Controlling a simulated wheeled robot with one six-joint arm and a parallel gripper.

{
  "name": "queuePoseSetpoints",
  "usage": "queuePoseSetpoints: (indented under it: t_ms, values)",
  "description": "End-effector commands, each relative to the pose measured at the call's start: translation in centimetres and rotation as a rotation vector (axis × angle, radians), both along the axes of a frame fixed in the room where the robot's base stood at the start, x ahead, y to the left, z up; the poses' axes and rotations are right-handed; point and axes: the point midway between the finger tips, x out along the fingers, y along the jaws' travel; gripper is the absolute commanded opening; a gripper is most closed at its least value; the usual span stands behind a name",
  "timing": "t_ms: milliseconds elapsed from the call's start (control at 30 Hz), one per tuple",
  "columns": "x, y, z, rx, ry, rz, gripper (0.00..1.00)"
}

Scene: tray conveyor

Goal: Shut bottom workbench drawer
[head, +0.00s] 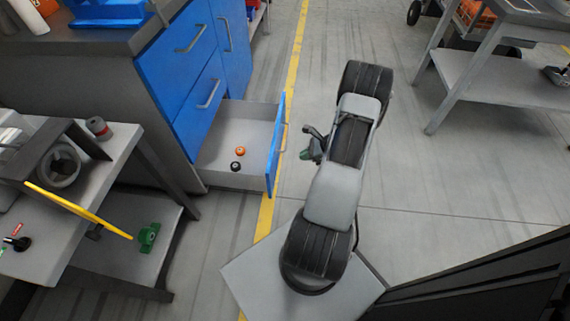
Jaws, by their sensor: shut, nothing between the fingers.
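The bottom drawer (235,149) of the blue-fronted workbench (172,75) is pulled well out, its blue front (275,146) facing right with a handle on it. A small orange piece (240,151) and a small black piece (236,166) lie inside. My gripper (307,155) is just right of the drawer front in the picture, shut and empty. It appears apart from the front, though the exact gap is hard to judge. The two drawers above look closed.
A grey side table (98,165) with a yellow bar stands at the left, a green part (148,236) on its lower shelf. A metal table (495,80) stands at the upper right. The floor right of my arm is clear.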

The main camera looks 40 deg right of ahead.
Motion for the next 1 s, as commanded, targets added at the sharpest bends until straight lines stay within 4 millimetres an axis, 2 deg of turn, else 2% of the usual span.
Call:
queuePoseSetpoints:
  t_ms: [33, 567, 733, 1000]
  values:
    - [0.1, 0.1, -0.9, 0.006, 0.002, -0.008, 0.0]
    - [4.7, 5.1, -7.3, 0.007, 0.003, -0.007, 0.0]
    - [6.3, 6.6, -7.1, 0.005, 0.001, -0.007, 0.0]
    - [7.4, 7.8, -7.0, 0.005, 0.002, -0.01, 0.0]
